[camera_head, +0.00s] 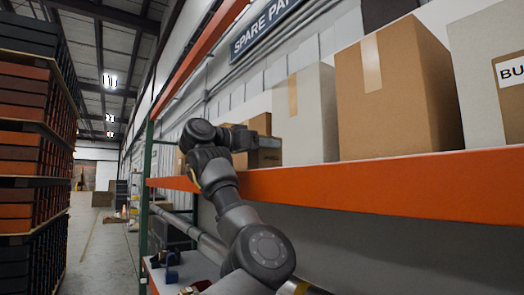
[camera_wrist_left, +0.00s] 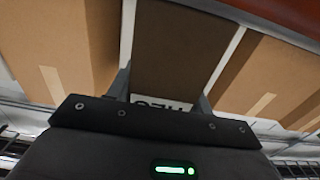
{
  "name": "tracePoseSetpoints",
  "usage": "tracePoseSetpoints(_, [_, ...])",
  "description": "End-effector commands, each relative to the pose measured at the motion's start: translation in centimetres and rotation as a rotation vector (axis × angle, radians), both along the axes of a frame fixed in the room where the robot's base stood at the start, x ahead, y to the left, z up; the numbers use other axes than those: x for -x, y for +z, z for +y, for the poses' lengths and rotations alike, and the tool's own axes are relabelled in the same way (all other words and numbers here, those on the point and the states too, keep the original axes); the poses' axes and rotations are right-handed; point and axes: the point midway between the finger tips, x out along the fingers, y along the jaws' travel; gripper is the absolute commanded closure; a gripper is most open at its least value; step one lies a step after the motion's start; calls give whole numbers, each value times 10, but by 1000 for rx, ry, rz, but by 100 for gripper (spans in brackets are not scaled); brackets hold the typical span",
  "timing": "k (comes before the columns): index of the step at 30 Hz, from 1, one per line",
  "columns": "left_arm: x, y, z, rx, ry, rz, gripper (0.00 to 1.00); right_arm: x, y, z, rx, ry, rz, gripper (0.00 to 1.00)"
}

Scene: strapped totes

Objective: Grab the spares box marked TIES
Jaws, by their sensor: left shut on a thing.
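My left gripper (camera_head: 250,140) is up at the orange-edged shelf, reaching in from the left. In the left wrist view its two fingers (camera_wrist_left: 162,95) are on either side of a brown box (camera_wrist_left: 175,45), and it is shut on that box. A white label (camera_wrist_left: 160,103) shows low on the box's near face. Its letters are upside down and partly covered by the gripper, so I cannot read the word for certain. In the head view the gripper and arm hide much of this box. My right gripper is not in view.
The shelf's orange beam (camera_head: 350,185) runs along the front. A pale box (camera_head: 305,115), a large taped brown box (camera_head: 395,90) and a box with a label starting "BU" (camera_head: 510,85) stand to the right.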

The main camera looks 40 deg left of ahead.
Motion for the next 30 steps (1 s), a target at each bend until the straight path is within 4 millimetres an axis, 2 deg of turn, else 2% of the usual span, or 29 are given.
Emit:
tracePoseSetpoints(7, [0, 12, 0, -2, -1, 0, 76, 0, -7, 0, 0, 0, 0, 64])
tracePoseSetpoints(11, [2, 33, 1, -1, -1, -1, 76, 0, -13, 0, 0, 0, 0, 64])
tracePoseSetpoints(18, [43, 95, 34, 1, 0, -3, 76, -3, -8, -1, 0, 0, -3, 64])
tracePoseSetpoints(24, [79, 113, 63, 2, 0, -2, 76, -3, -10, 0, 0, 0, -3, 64])
tracePoseSetpoints(30, [101, 127, 80, 0, -1, -1, 76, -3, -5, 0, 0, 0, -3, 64])
